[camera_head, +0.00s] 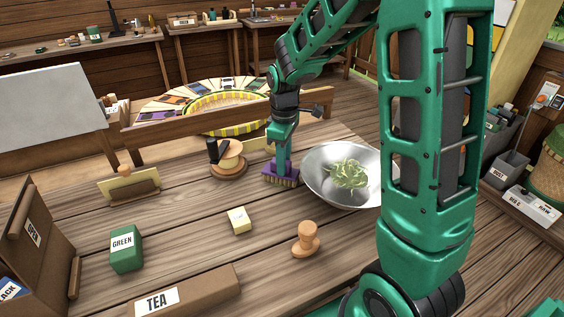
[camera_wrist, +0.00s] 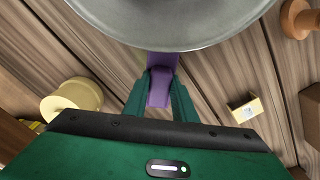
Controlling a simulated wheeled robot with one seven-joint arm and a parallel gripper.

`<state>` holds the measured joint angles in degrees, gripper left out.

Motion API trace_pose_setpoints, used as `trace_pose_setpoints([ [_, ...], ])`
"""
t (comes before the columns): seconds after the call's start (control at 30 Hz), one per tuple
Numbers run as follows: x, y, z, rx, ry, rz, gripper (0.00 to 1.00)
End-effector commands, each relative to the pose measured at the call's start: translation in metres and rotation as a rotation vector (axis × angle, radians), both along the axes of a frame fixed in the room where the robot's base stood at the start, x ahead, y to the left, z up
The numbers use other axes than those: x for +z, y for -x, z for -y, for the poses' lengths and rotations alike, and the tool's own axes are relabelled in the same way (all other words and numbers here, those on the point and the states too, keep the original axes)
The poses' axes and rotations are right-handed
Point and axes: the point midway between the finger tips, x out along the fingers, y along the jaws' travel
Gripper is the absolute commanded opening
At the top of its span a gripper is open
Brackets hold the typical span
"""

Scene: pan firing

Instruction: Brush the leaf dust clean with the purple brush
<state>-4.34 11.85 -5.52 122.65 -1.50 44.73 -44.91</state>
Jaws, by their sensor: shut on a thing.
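The purple brush (camera_head: 281,174) is in my gripper (camera_head: 282,150), bristles down, at the table surface just left of the metal pan. In the wrist view the purple brush handle (camera_wrist: 160,88) sits between the two green fingers of my gripper (camera_wrist: 160,95), which are shut on it. The metal pan (camera_head: 321,184) holds a pile of pale green leaves (camera_head: 349,174); its rim (camera_wrist: 170,45) shows at the top of the wrist view. I cannot make out leaf dust on the table.
A wooden stand with a dark-handled item (camera_head: 228,165) is left of the brush. A yellow block (camera_head: 239,220), a wooden stamp-like peg (camera_head: 306,240), a green box (camera_head: 126,250) and a TEA box (camera_head: 185,293) lie nearer. A wooden rail (camera_head: 190,134) lines the back.

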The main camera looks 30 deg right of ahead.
Motion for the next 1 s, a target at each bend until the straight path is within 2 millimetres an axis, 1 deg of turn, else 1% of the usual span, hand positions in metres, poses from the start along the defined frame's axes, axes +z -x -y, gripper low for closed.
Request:
trace_pose_setpoints([
  [0.03, -0.001, 0.000, -0.004, 0.001, 0.000, -0.001, 0.00],
  [0.27, -0.001, 0.001, -0.010, 0.002, -0.001, -0.002, 0.00],
  [0.7, 0.001, 0.001, -0.041, 0.003, -0.001, -0.002, 0.00],
  [0.83, -0.001, 0.001, -0.043, 0.001, -0.001, -0.002, 0.00],
  [1.0, -0.002, 0.001, -0.041, 0.000, 0.000, -0.001, 0.00],
])
